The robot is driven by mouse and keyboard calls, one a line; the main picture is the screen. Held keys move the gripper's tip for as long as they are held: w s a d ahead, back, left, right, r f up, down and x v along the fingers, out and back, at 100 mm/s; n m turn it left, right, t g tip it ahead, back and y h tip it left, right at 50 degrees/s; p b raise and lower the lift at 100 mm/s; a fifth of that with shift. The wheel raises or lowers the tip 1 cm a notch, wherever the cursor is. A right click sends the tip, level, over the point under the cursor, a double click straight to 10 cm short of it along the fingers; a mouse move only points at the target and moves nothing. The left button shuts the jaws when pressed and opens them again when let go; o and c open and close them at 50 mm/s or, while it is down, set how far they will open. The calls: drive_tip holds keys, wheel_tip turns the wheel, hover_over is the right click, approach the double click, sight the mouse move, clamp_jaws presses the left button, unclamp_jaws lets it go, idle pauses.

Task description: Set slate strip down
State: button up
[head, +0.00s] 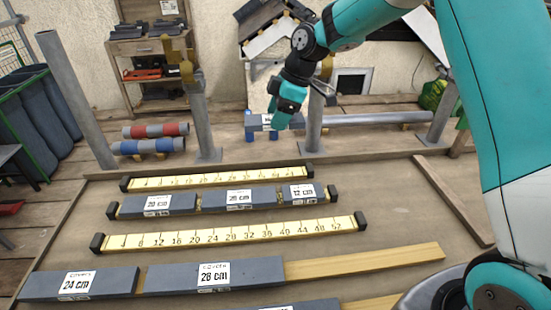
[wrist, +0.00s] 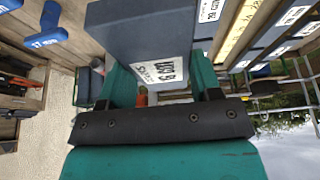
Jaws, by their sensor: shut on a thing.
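My gripper (head: 285,116) hangs above the far side of the bench, in front of the grey rail. It is shut on a dark grey slate strip (head: 258,122) with a white label. In the wrist view the slate strip (wrist: 140,28) sits between the teal fingers (wrist: 162,85); its label is upside down and hard to read. On the bench, slate strips marked 20 cm (head: 150,208), 28 cm (head: 240,204) and 12 cm (head: 312,198) lie in a row. Nearer lie a 24 cm strip (head: 60,287) and another 28 cm strip (head: 175,275) on a wooden batten (head: 370,261).
Two yellow rulers (head: 215,179) (head: 230,234) with black end blocks lie along the bench. Grey posts (head: 202,120) (head: 75,95) stand behind it. Red and blue rolls (head: 155,138) lie at the back left. The bench is bare at right (head: 390,210).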

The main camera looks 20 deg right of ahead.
wheel_tip(320, 180, down, 13)
drive_tip(key=shift+r+p, duration=0.2)
drive_tip(key=shift+p, duration=0.3)
drive_tip(key=shift+f, duration=0.2)
drive_tip(key=shift+f, duration=0.1)
drive_tip(key=shift+f+b, duration=0.55)
drive_tip(key=o, duration=1)
drive_tip(key=shift+o, duration=0.2)
